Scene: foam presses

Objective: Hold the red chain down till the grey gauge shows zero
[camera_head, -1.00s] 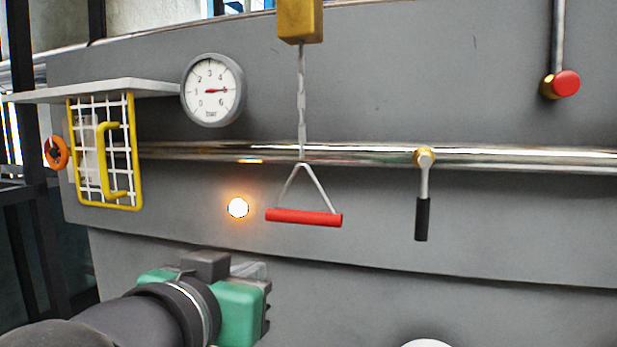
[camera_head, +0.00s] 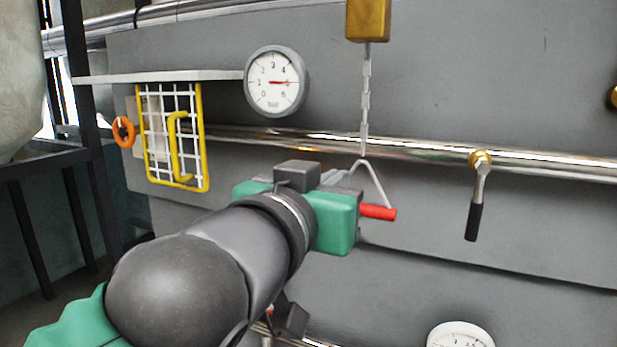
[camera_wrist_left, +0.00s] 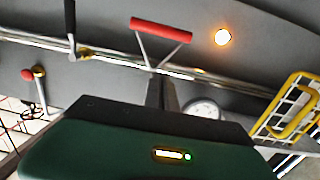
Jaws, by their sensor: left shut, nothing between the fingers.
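The grey gauge (camera_head: 273,82) hangs on the panel in the head view; its needle points right, well away from zero. The chain (camera_head: 366,100) hangs from a yellow box and ends in a triangular pull with a red bar (camera_head: 378,212). My left gripper (camera_head: 342,178) is in front of the pull and hides the bar's left part. The whole red bar (camera_wrist_left: 161,30) shows in the left wrist view. There my left gripper's fingers (camera_wrist_left: 162,90) are shut and empty, pointing toward the pull, with the bar outside them. Whether they touch the pull I cannot tell. My right gripper is out of view.
A yellow-framed white grille (camera_head: 172,135) and an orange ring (camera_head: 123,132) are at left. A shiny pipe (camera_head: 430,152) runs across behind the chain. A black-handled lever (camera_head: 474,215) hangs to the right. A lit lamp (camera_wrist_left: 222,37) shows in the wrist view. Another gauge (camera_head: 460,336) is lower down.

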